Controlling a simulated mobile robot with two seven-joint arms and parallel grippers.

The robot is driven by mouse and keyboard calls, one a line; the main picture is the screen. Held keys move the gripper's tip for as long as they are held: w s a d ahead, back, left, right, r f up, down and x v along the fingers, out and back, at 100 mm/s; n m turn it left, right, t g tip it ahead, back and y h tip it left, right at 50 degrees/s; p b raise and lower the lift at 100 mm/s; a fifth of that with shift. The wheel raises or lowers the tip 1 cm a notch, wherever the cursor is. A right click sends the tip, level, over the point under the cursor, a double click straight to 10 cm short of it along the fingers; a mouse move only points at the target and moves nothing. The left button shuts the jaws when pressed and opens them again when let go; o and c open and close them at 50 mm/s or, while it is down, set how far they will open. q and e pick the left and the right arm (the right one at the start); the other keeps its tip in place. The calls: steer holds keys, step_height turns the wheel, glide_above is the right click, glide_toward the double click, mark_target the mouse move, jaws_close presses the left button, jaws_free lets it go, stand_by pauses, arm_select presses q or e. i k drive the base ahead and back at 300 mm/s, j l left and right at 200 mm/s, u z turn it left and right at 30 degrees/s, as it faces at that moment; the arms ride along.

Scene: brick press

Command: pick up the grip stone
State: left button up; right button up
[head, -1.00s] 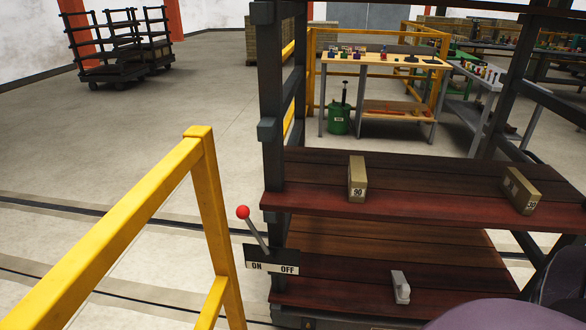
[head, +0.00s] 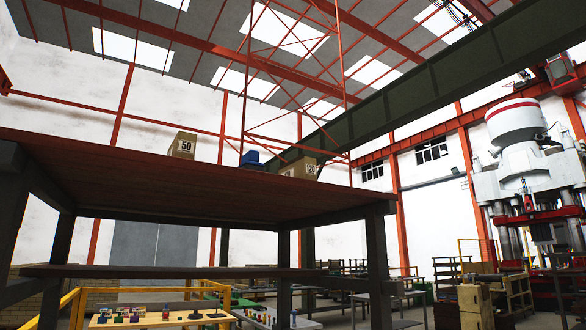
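A tan block marked 50 (head: 183,146) stands on the top board of the dark rack (head: 150,180), left of the middle. A blue object (head: 251,158) sits to its right, partly cut off by the board's edge. Another tan block (head: 303,169) with a hard-to-read number, maybe 120, stands further right near a back post. I cannot tell which thing, if any of these, is the grip stone. Neither of my grippers is in view.
The rack's lower board (head: 170,272) and posts cross the lower view. Behind are a work table (head: 160,320) with small coloured items and a yellow rail (head: 75,308). A large white press (head: 520,150) stands at the right, under a dark beam (head: 400,90).

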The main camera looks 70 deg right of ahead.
mark_target(250, 160)
steer(key=z, duration=1.75)
